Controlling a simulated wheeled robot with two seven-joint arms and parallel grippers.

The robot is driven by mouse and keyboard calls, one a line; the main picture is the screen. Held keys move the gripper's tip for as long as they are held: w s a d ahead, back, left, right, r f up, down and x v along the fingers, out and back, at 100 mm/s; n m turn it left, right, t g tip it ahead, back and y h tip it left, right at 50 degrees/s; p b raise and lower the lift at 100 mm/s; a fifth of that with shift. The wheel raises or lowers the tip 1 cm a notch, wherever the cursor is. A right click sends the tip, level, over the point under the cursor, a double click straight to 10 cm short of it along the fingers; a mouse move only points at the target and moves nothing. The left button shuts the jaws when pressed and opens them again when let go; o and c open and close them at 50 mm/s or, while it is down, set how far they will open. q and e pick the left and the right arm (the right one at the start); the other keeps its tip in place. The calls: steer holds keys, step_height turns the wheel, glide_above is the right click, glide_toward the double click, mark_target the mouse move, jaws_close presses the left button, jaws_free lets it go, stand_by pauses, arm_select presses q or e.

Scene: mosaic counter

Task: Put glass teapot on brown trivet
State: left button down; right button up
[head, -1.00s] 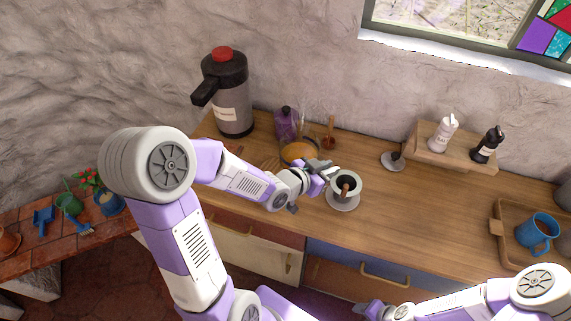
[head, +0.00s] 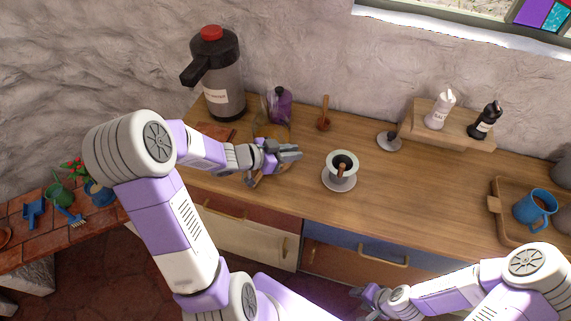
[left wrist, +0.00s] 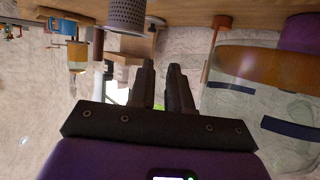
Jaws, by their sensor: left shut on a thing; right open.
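The glass teapot (head: 265,131), with amber liquid in it, is at the back left of the counter, partly behind my left gripper (head: 289,152). It is large and see-through at the right of the left wrist view (left wrist: 245,65). My left gripper is shut on the teapot; the grasped part is hardly visible between the fingers (left wrist: 163,88). A flat reddish-brown piece (head: 216,132), probably the brown trivet, lies left of the teapot, partly hidden by my arm. Whether the teapot touches the counter is hidden. My right gripper (head: 366,299) is open and empty, low in front of the counter.
A large dispenser (head: 218,75) stands behind the flat brown piece.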

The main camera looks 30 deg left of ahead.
arm_select(q)
steer(key=shift+f+b, duration=1.05)
steer(key=shift+f, duration=1.9)
steer(key=shift+f, duration=0.2)
steer(key=c, duration=1.1)
jaws_free()
steer(key=shift+o, duration=0.2)
steer(key=shift+s+a+r, duration=0.1)
steer(key=shift+r, duration=0.15)
steer(key=p+v, duration=0.3)
steer(key=v, duration=0.8)
steer(key=shift+s+a, duration=0.15)
steer(key=shift+s, duration=0.2)
